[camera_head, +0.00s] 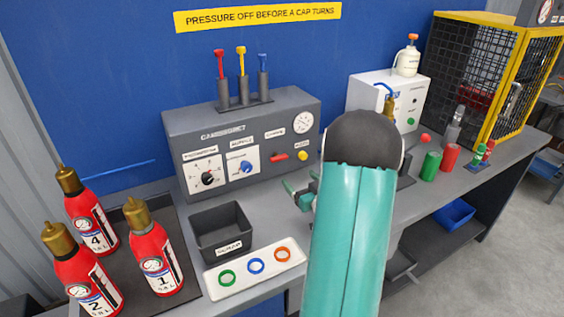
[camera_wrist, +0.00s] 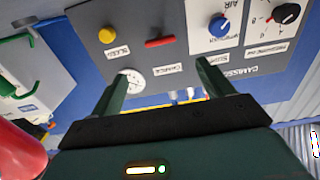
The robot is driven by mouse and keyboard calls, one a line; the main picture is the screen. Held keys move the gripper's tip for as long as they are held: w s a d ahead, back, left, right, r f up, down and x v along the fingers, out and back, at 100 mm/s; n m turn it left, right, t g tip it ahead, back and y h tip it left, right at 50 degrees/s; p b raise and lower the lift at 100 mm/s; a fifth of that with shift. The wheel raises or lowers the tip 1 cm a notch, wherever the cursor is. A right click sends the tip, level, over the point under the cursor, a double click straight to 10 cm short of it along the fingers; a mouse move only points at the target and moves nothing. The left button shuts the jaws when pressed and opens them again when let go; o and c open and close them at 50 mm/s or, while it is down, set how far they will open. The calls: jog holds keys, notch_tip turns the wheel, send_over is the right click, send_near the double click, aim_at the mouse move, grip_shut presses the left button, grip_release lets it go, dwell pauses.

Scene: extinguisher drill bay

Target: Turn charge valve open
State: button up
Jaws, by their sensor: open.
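The charge valve (camera_head: 279,156) is a small red lever on the front of the grey console (camera_head: 190,125). It lies roughly level, under a white label. In the wrist view, which is upside down, the red lever (camera_wrist: 160,42) shows just beyond and between my fingertips. My gripper (camera_head: 300,188) is in front of the console, mostly hidden behind my teal arm in the head view. In the wrist view my gripper (camera_wrist: 166,72) has its two dark green fingers wide apart with nothing between them. The fingers appear clear of the lever.
Beside the lever are a yellow bleed button (camera_head: 303,156), a pressure gauge (camera_head: 303,122), a blue knob (camera_head: 246,167) and a black knob (camera_head: 208,178). A dark bin (camera_head: 222,228) and a white ring tray (camera_head: 230,285) stand in front. Red extinguishers (camera_head: 158,262) stand left.

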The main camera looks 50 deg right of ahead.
aim_at(280, 159)
jog(key=x, duration=1.2)
jog(key=shift+w, duration=0.2)
jog(key=c, duration=1)
